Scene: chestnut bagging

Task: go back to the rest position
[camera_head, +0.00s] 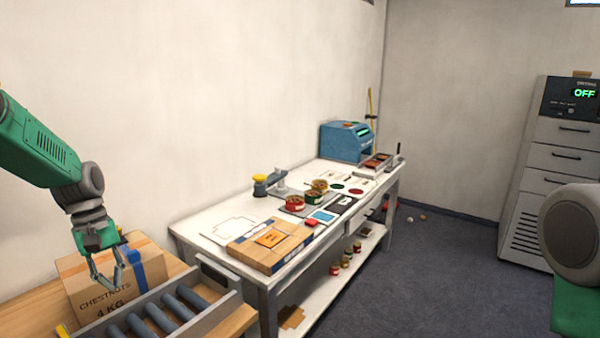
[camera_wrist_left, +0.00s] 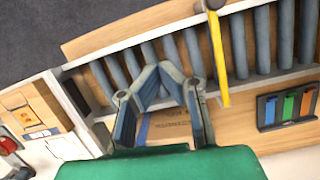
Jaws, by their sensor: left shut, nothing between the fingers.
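My left gripper (camera_head: 107,278) hangs from my green arm at the left of the head view, in front of a cardboard box (camera_head: 80,290) marked CHESTNUTS. In the left wrist view the fingers of my left gripper (camera_wrist_left: 158,72) come together with nothing between them. The box shows partly behind the fingers there (camera_wrist_left: 168,130). The gripper appears apart from the box. A rounded grey and green part of my right arm shows at the right edge of the head view; my right gripper is out of view.
A roller conveyor (camera_head: 215,308) lies beside the box on a wooden table. The white workbench (camera_head: 212,225) holds a flat carton (camera_head: 270,245), several cans and a blue machine (camera_head: 345,142). A grey cabinet (camera_head: 560,130) reading OFF stands at the right. The floor between is mostly clear.

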